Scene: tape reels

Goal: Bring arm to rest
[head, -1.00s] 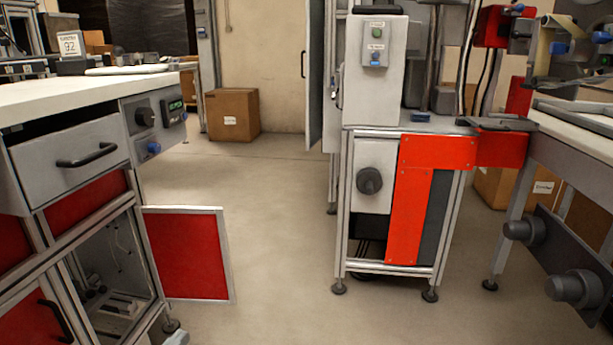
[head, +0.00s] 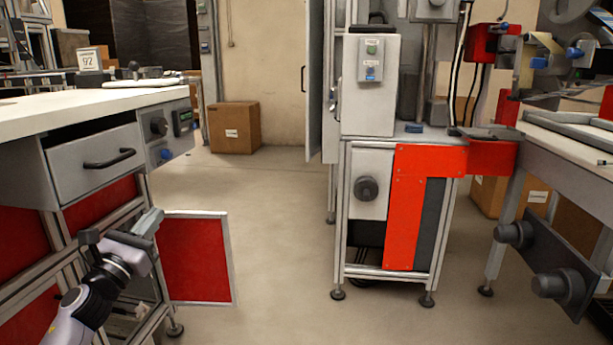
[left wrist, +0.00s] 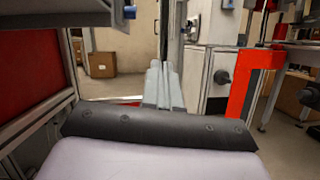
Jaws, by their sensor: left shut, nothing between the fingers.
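My left gripper (head: 146,224) is at the lower left of the head view, in front of the bench cabinet with the open red door (head: 195,258). In the left wrist view its two grey fingers (left wrist: 163,85) lie together, pointing forward, with nothing between them. The left arm comes up from the bottom left corner of the head view. My right gripper does not show in either view.
The bench drawer (head: 95,160) stands partly open above the left arm. A machine stand with orange-red panels (head: 430,160) is at centre right, beside a white table (head: 570,140). A cardboard box (head: 235,128) sits at the back. The floor between is clear.

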